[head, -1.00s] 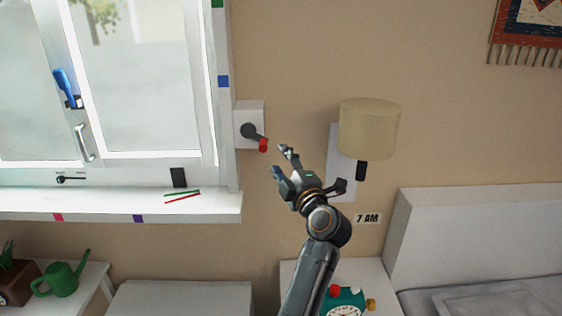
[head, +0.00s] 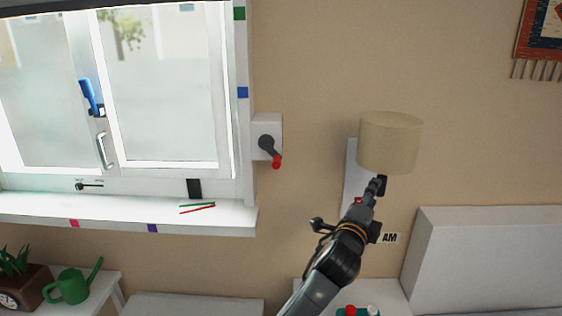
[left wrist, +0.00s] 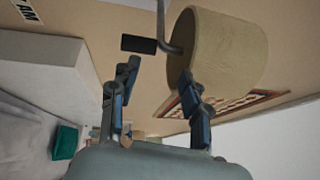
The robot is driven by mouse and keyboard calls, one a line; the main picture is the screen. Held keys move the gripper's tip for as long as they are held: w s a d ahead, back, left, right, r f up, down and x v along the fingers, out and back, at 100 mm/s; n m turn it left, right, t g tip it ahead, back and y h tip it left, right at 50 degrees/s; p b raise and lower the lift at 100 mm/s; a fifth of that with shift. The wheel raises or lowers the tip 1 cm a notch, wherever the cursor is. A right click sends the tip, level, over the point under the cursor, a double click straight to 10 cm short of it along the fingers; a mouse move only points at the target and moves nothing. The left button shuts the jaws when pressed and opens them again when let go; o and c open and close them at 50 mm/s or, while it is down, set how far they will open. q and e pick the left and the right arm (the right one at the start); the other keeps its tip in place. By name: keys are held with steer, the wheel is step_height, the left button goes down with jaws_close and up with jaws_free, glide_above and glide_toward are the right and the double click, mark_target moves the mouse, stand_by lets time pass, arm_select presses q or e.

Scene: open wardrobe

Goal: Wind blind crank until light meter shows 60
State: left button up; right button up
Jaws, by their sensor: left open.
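The blind crank (head: 266,145) is a dark arm with a red knob (head: 277,162), mounted on a white wall box right of the window. It points down and right, and nothing touches it. My left gripper (head: 376,188) is right of and below the crank, in front of the wall lamp's lower part. In the left wrist view its two fingers (left wrist: 160,72) are apart with nothing between them. A dark upright block (head: 194,188) stands at the sill; I cannot tell whether it is the light meter, and no reading is legible. My right gripper is not in view.
The wall lamp's beige shade (head: 390,142) is just above my left gripper; it also shows close in the left wrist view (left wrist: 225,50). The sill (head: 110,212) holds red and green sticks (head: 198,208). Bare wall lies between crank and lamp.

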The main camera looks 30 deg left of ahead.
arm_select(q)
steer(key=s+a+f+g+y, duration=0.2)
steer(key=s+a+y, duration=0.1)
steer(key=a+y, duration=0.45)
steer(key=n+g+y, duration=0.3)
steer(key=g+y, duration=0.1)
steer(key=y, duration=0.4)
glide_toward(271, 154)
steer(key=shift+h, duration=0.25)
steer(key=w+a+r+p, duration=0.2)
steer(key=w, duration=0.1)
steer(key=w+a+r+p, duration=0.1)
steer(key=w+a, duration=0.1)
steer(key=shift+w, duration=0.2)
steer(key=shift+s+d, duration=0.15)
steer(key=shift+c, duration=0.7)
steer(key=shift+f, duration=0.1)
steer(key=c, duration=0.8)
